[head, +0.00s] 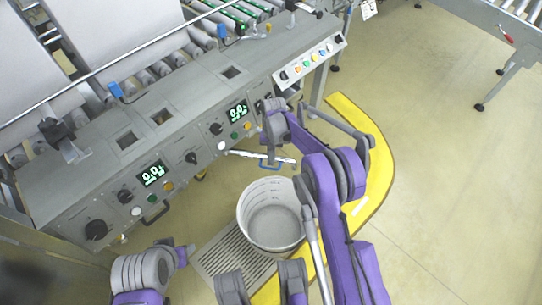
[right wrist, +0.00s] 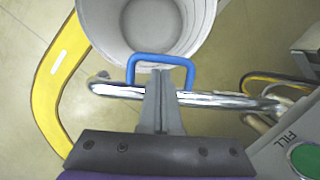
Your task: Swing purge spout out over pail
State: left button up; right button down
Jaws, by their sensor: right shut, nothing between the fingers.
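The purge spout (head: 287,159) is a chrome pipe reaching out from the machine's console, with a blue loop handle (head: 276,167). In the right wrist view the spout (right wrist: 215,99) runs sideways to a bent free end at left. The blue handle (right wrist: 161,59) is by my fingertips. The white pail (head: 243,213) stands on the floor; it also shows in the right wrist view (right wrist: 207,22). My right gripper (right wrist: 160,72) is shut and empty, its tips overlapping the handle's opening; contact is unclear. My left gripper (head: 188,252) is at lower left; its jaws are unclear.
The console (head: 122,142) with knobs and green displays stretches across the upper left. A floor grate (head: 222,262) lies beside the pail. A yellow curved floor strip (head: 379,170) runs around the pail's right side. Open floor lies to the right.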

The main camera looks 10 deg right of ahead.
jog(key=shift+s, duration=0.15)
jog(key=s+a+m+y, duration=0.1)
jog(key=s+a+m, duration=0.5)
jog(key=s+a, duration=0.2)
jog(key=shift+a+t, duration=0.3)
jog(key=shift+a, duration=0.1)
dwell(0.6)
dwell(0.4)
